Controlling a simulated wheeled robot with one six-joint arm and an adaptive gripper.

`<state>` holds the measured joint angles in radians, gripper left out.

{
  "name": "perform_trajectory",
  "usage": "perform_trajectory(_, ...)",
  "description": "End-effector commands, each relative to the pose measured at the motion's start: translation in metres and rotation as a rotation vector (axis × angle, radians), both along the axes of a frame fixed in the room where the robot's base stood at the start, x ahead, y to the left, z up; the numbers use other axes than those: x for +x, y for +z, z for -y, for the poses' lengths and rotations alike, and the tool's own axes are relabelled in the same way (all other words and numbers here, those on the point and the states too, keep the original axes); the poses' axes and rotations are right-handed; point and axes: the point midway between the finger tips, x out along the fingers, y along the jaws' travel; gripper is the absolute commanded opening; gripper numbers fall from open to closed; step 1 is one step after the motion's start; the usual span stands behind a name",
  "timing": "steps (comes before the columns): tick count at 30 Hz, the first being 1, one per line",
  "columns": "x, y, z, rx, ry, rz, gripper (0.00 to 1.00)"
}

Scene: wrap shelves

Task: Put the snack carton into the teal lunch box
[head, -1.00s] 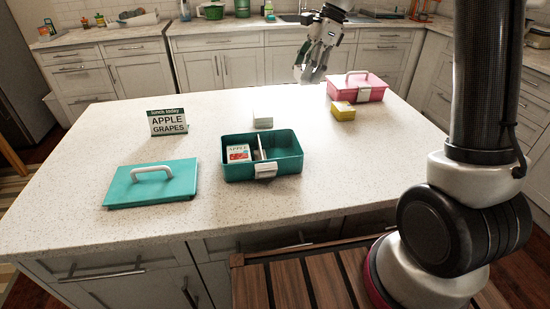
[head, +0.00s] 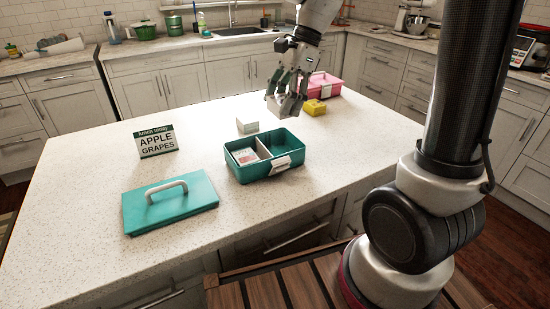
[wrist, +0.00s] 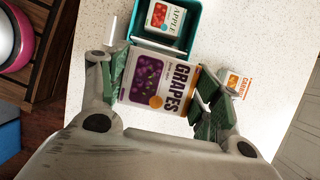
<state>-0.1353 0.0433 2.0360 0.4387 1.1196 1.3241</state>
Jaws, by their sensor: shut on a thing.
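My gripper (head: 287,106) is shut on the grapes carton, a white box with purple grapes on its face (wrist: 158,80), its fingers on opposite sides. It is held in the air, behind and right of the teal lunch box (head: 262,176) in the head view. The open lunch box also shows at the top of the wrist view (wrist: 197,22), partly covered by the held carton. An apple carton (head: 244,156) lies in its left compartment; its red picture shows in the wrist view (wrist: 161,15). The right compartment looks empty in the head view.
A teal lid (head: 198,190) lies front left; a sign reading APPLE GRAPES (head: 156,141) stands behind it. A small white carton (head: 247,126) stands behind the lunch box. A yellow carton (head: 316,107) and a pink lunch box (head: 326,88) are back right. The counter front is clear.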

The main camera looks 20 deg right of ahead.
Motion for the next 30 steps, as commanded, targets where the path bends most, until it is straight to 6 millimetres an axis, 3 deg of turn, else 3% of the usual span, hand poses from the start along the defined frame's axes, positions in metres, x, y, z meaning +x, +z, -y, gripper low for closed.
perform_trajectory(9, -0.002, -0.054, 0.0, -0.001, 0.015, -0.003, 0.4)
perform_trajectory(21, -0.002, -0.099, 0.0, 0.0, 0.015, -0.004, 0.4)
perform_trajectory(30, -0.001, -0.101, 0.0, 0.001, 0.016, -0.001, 0.4)
